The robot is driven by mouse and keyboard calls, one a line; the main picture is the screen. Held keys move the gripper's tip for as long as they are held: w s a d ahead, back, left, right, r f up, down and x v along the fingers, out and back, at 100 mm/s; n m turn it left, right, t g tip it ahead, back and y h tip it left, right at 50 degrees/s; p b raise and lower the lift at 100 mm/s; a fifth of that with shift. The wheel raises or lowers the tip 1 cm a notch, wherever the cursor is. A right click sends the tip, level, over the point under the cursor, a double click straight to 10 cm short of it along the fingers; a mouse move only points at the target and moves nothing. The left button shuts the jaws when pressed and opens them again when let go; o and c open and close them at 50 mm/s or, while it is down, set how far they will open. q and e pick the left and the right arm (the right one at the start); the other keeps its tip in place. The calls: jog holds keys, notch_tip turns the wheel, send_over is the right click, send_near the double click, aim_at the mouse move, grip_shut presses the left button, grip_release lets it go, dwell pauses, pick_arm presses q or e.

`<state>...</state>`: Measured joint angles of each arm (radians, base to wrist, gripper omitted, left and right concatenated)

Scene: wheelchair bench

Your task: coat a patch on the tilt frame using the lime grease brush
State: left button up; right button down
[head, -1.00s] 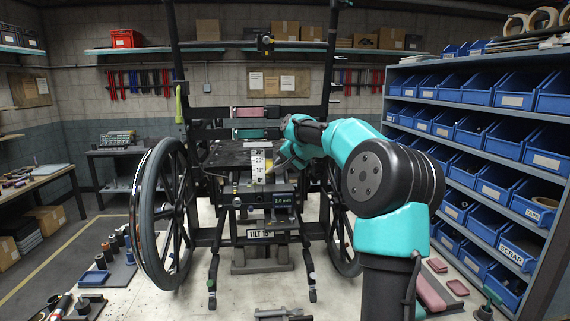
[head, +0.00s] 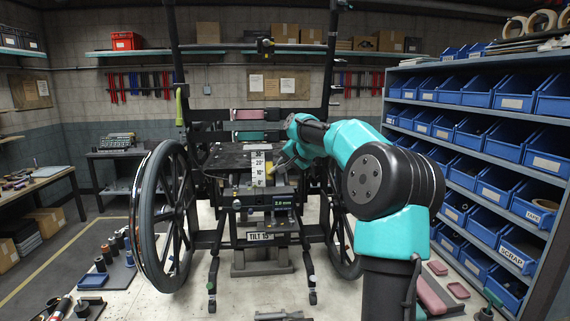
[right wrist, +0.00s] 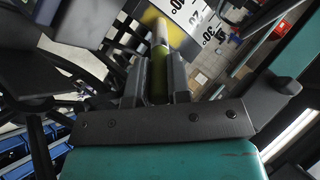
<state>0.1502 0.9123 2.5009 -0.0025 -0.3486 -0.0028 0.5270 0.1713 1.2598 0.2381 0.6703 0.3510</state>
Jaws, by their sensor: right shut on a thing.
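The wheelchair's dark tilt frame (head: 224,240) stands at the centre, with a "TILT 15" label and a white angle scale (head: 258,168). My right gripper (head: 274,168) reaches in from the right, close beside the scale above the seat mechanism. In the right wrist view, my right gripper (right wrist: 161,80) is shut on the lime grease brush (right wrist: 159,62). The brush's pale far end (right wrist: 160,32) points toward the scale's numbers. Whether it touches the frame cannot be told. The patch itself cannot be made out. My left gripper is not in view.
Large wheels (head: 158,215) flank the frame on both sides. Blue bins (head: 515,100) fill a tall rack at the right. A dark mat with small bottles (head: 92,281) lies at the lower left. A clamp-like tool (head: 285,315) lies at the front edge.

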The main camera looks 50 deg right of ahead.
jog(key=shift+s+a+f, duration=0.1)
jog(key=shift+f, duration=0.35)
jog(key=shift+s+a+f, duration=0.1)
jog(key=shift+f, duration=0.3)
jog(key=shift+s+a+r, duration=0.1)
jog(key=shift+s+a+r, duration=0.35)
jog(key=shift+s+a, duration=0.25)
jog(key=shift+s, duration=0.05)
jog(key=shift+s+a+r, duration=0.35)
jog(key=shift+s+a, duration=0.25)
jog(key=shift+a, duration=0.05)
jog(key=shift+s+a+r, duration=0.35)
jog(key=shift+s+a, duration=0.25)
jog(key=shift+s, duration=0.05)
jog(key=c, duration=1.6)
grip_release()
grip_shut()
